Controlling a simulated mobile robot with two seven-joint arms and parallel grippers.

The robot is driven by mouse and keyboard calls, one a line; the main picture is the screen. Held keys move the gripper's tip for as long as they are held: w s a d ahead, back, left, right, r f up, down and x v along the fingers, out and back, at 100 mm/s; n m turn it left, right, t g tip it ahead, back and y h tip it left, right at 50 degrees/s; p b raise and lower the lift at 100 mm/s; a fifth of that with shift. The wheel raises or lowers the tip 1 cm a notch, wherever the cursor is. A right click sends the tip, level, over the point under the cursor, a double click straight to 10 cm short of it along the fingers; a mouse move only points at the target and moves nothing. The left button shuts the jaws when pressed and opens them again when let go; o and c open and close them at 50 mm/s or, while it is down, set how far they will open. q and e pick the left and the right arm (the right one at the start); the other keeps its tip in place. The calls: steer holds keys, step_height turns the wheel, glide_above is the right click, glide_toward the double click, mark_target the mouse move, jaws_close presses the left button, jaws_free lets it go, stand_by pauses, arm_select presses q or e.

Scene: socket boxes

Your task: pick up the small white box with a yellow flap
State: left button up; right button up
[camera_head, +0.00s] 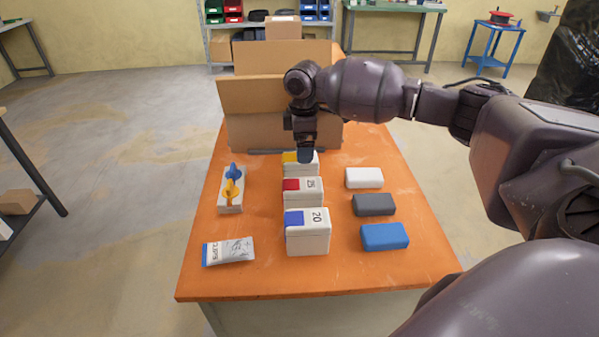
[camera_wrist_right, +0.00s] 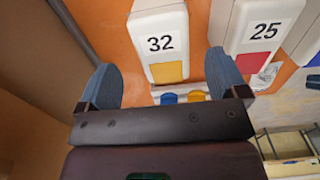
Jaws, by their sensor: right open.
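The small white box with a yellow flap (camera_head: 300,170) stands upright at the far end of a row of three boxes on the orange table. In the right wrist view the box (camera_wrist_right: 158,22) bears the number 32, and its yellow flap shows between and ahead of the fingers. My right gripper (camera_head: 306,152) is right at this box's top and hides part of it in the head view. In the wrist view the gripper (camera_wrist_right: 164,82) is open, with nothing clearly held between its blue fingers. My left gripper is not in view.
A red-flap box (camera_head: 303,197) and a blue-flap box (camera_head: 308,240) stand nearer in the same row. White (camera_head: 364,178), grey (camera_head: 374,205) and blue (camera_head: 385,236) blocks lie right. A socket holder (camera_head: 231,208) and packet (camera_head: 229,252) lie left. An open cardboard box (camera_head: 245,132) stands behind.

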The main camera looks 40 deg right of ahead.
mark_target(300, 171)
steer(key=f, duration=0.6)
steer(key=shift+w+a+f+b, duration=0.1)
steer(key=shift+a+f+b, duration=0.15)
steer(key=shift+a+b, duration=0.15)
steer(key=c, duration=1.1)
steer(key=shift+r, duration=0.1)
steer(key=shift+c, duration=0.8)
steer(key=shift+r, duration=0.1)
